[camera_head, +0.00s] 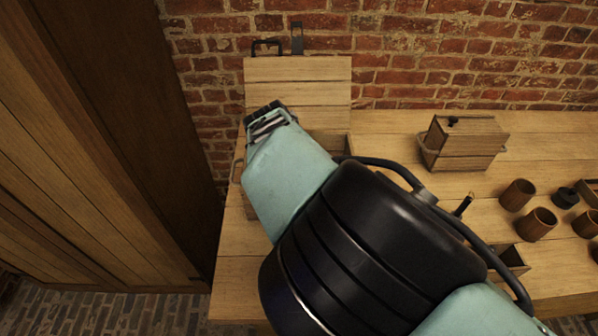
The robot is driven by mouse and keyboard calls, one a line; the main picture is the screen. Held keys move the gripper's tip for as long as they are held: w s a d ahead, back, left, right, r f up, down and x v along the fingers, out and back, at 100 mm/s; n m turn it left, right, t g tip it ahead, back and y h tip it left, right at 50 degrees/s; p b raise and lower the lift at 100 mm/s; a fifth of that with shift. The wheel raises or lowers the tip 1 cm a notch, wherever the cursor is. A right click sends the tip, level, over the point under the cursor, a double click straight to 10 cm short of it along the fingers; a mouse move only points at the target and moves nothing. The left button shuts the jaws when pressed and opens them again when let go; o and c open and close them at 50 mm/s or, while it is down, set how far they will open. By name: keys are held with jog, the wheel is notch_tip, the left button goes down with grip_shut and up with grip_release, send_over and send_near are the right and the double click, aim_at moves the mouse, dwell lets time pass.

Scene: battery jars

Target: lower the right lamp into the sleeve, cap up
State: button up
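No lamp or sleeve can be told for sure in the head view. My arm crosses the middle of the picture and hides much of the bench. Its far end (266,120), with dark and silvery parts, is over the left side of an open wooden chest (297,70) with its lid raised against the wall. The fingers of my gripper are hidden, so I cannot see whether they hold anything. A slim dark stick-like thing (464,205) stands tilted just right of my arm; what it is I cannot tell.
On the wooden bench (390,125) stand a closed wooden box (465,143), round wooden cups (517,194) and a small black round thing (565,198). A small open wooden box (513,260) is partly behind my arm. A brick wall closes the back.

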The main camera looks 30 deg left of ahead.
jog(key=shift+f+b, duration=0.3)
jog(key=shift+f, duration=0.1)
dwell(0.3)
jog(key=o, duration=1)
jog(key=shift+c, duration=0.2)
jog(key=d+p+v, duration=0.1)
jog(key=p+v, duration=0.7)
jog(key=v, duration=0.9)
jog(key=w+d+r+n+g+y+b, duration=0.1)
jog(key=w+d+r+g+b, duration=0.1)
jog(key=d, duration=0.8)
jog(key=w+d+r+g+b, duration=0.2)
jog(key=d+r+g, duration=0.1)
jog(key=d, duration=0.7)
jog(key=s+d+n+b, duration=0.1)
jog(key=s+d+n, duration=0.2)
jog(key=s+d, duration=0.4)
jog(key=s+d+r+n+b, duration=0.1)
jog(key=s+d+n, duration=0.3)
jog(key=d, duration=1.1)
jog(key=s+b, duration=0.1)
jog(key=s, duration=0.2)
jog(key=shift+s+n, duration=0.3)
